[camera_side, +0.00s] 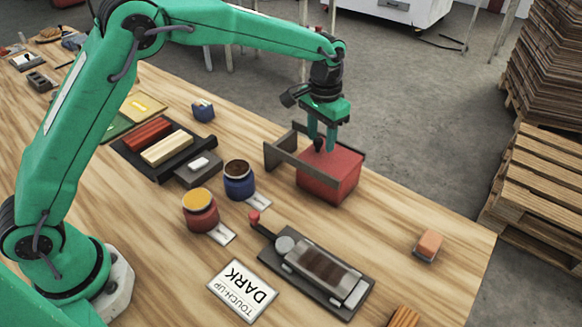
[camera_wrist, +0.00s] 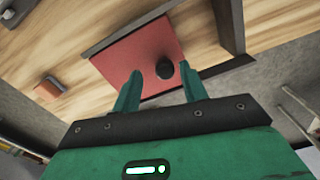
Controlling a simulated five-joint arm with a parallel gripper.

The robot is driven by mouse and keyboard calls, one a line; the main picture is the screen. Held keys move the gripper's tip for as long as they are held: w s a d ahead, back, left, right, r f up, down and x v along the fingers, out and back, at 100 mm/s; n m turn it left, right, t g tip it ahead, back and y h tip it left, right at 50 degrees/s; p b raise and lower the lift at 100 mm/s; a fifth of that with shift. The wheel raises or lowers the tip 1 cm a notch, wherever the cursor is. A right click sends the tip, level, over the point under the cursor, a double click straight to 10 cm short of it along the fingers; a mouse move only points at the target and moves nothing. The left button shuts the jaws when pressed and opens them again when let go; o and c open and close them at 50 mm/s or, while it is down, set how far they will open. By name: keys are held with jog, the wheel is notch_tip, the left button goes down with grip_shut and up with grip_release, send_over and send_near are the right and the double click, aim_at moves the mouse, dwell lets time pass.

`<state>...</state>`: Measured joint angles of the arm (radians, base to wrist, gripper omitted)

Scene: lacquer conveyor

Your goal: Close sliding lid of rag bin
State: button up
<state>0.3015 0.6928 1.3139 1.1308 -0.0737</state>
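The rag bin (camera_side: 328,185) is a red box at the table's far edge in the side view. Grey rails (camera_side: 287,165) run along its top and stick out to the left of it. Its flat red lid (camera_wrist: 120,62) shows in the wrist view, with a round black knob (camera_wrist: 165,71) on it. My gripper (camera_side: 321,144) points down over the bin's left part. In the wrist view its two fingers (camera_wrist: 161,75) are apart, one on each side of the knob, with gaps visible. My fingers partly hide the lid in the side view.
Two paint jars, red (camera_side: 201,215) and blue (camera_side: 239,185), stand left of the bin. A grey clamp-like device (camera_side: 322,270) and a "TOUCH-UP DARK" card (camera_side: 242,290) lie in front. An orange block (camera_side: 429,243) sits at right. The wood between is bare.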

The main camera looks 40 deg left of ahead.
aim_at(320, 140)
jog(key=shift+a, duration=0.1)
jog(key=shift+r, duration=3.85)
jog(key=shift+r, duration=0.1)
jog(key=s+a+r+n+t, duration=0.1)
jog(key=s+a+r, duration=0.4)
jog(key=s, duration=0.2)
jog(key=s+a+r+t, duration=0.2)
jog(key=s+a+r, duration=0.3)
jog(key=s+a, duration=0.15)
jog(key=s+a+f+t, duration=0.1)
jog(key=s+a+f, duration=0.1)
jog(key=s, duration=0.7)
jog(key=s+a+f+n+t, duration=0.1)
jog(key=s+a+f, duration=0.1)
jog(key=s, duration=0.6)
jog(key=shift+s+a+f+n+t, duration=0.25)
jog(key=shift+s+a+n+t, duration=0.1)
jog(key=shift+a, duration=0.15)
